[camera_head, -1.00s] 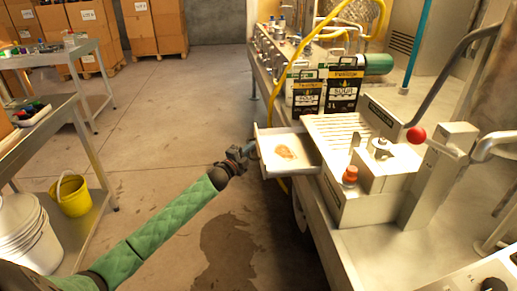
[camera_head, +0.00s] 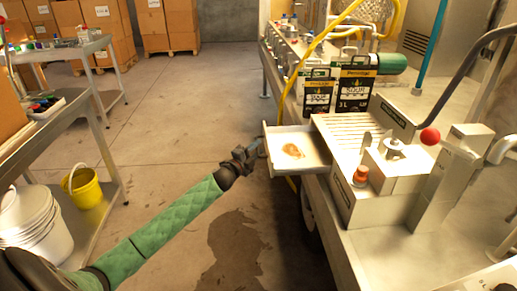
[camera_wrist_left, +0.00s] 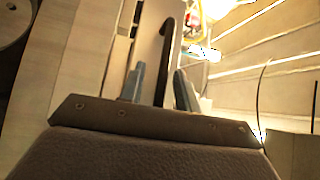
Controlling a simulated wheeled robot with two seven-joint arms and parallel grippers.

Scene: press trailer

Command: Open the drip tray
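The drip tray (camera_head: 281,135) is a shallow pale tray with an amber puddle in it. It is pulled out from the left side of the metal press stand, below the slatted bed. My left gripper (camera_head: 259,147) is at the tray's outer front end. In the left wrist view, its two grey-blue fingers stand apart, and a dark curved handle (camera_wrist_left: 167,50) runs between them. A gap shows between the left finger and the handle; contact on the right finger is unclear. My right gripper is not in view.
Black-labelled containers (camera_head: 357,90) stand on the trailer behind the slatted bed (camera_head: 352,134). A red-knobbed lever (camera_head: 430,138) is at right. A shelf with a yellow bucket (camera_head: 86,188) and white buckets (camera_head: 32,222) is at left. The floor between is clear.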

